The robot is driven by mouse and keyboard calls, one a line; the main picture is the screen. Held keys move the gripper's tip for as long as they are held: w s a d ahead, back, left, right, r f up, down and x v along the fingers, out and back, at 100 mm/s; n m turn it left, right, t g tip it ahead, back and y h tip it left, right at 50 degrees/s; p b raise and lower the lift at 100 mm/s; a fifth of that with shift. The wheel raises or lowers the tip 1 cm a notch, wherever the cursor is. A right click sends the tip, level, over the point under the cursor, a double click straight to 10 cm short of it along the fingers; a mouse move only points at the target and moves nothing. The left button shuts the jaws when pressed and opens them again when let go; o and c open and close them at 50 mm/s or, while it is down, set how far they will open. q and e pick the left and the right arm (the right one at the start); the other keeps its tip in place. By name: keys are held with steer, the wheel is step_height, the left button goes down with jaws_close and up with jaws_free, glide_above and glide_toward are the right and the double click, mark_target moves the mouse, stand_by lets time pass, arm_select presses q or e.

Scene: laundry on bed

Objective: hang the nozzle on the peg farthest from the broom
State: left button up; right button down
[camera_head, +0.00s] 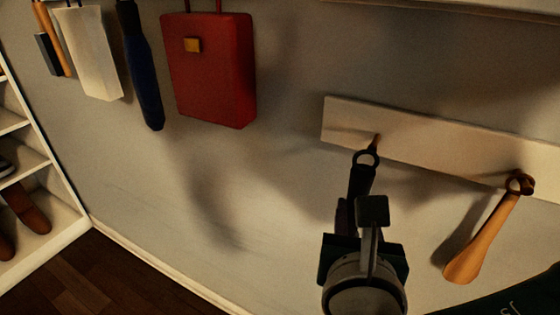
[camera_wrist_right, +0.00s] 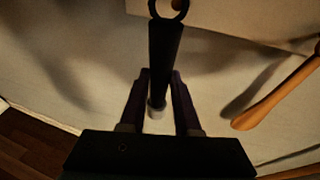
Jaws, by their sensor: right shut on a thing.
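The black nozzle (camera_head: 361,182), a dark tube with a ring at its top, is upright in front of the pale peg board (camera_head: 440,142). My right gripper (camera_wrist_right: 158,108) is shut on the nozzle (camera_wrist_right: 165,55), with one finger on each side of its lower part. The ring is just below a wooden peg (camera_head: 375,141) at the board's left part; I cannot tell whether it touches or is around the peg. I cannot make out a broom for certain. My left gripper is not in view.
An orange-brown shoehorn (camera_head: 480,243) hangs by a loop at the board's right. A red bag (camera_head: 210,75), a dark blue umbrella-like item (camera_head: 143,75) and a white bag (camera_head: 93,55) hang at upper left. A white shoe shelf (camera_head: 60,225) stands at far left.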

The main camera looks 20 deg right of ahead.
steer(key=w+d+b, duration=0.1)
steer(key=w+d, duration=0.1)
steer(key=w+d+f+b, duration=0.1)
steer(key=w+d, duration=0.1)
steer(key=d, duration=0.1)
steer(key=shift+w+d+b, duration=0.1)
steer(key=shift+w+b, duration=0.1)
steer(key=shift+b, duration=0.15)
stand_by(0.3)
steer(key=shift+f, duration=0.1)
steer(key=shift+f, duration=0.1)
stand_by(0.4)
steer(key=c, duration=0.5)
jaws_free()
steer(key=shift+c, duration=0.2)
